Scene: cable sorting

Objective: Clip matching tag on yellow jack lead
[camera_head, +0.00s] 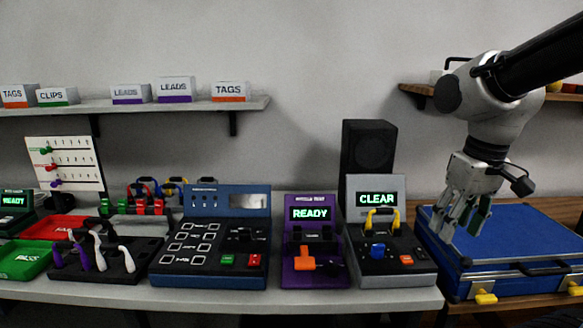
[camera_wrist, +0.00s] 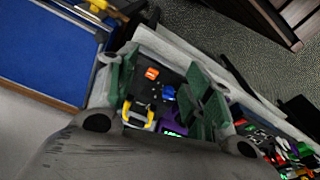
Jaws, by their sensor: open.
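My gripper (camera_head: 465,214) is open and empty, above the left part of the blue case at the right. In the wrist view its green-padded fingers (camera_wrist: 165,95) stand apart, with the grey CLEAR unit (camera_wrist: 158,103) seen between them. A yellow loop (camera_head: 381,218), which may be the yellow jack lead, stands on the CLEAR unit (camera_head: 391,190); it also shows in the wrist view (camera_wrist: 140,113). A blue piece (camera_head: 378,251) sits in front of it. Several green and red clip-like pieces (camera_head: 140,207) stand in a rack at the left; I cannot tell which is the matching tag.
A purple unit (camera_head: 308,205) reading READY and a blue panel (camera_head: 226,199) with white squares stand left of the CLEAR unit. The blue case (camera_head: 520,235) with yellow latches lies at right. A black speaker-like box (camera_head: 368,147) stands behind. A shelf (camera_head: 180,105) holds labelled boxes.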

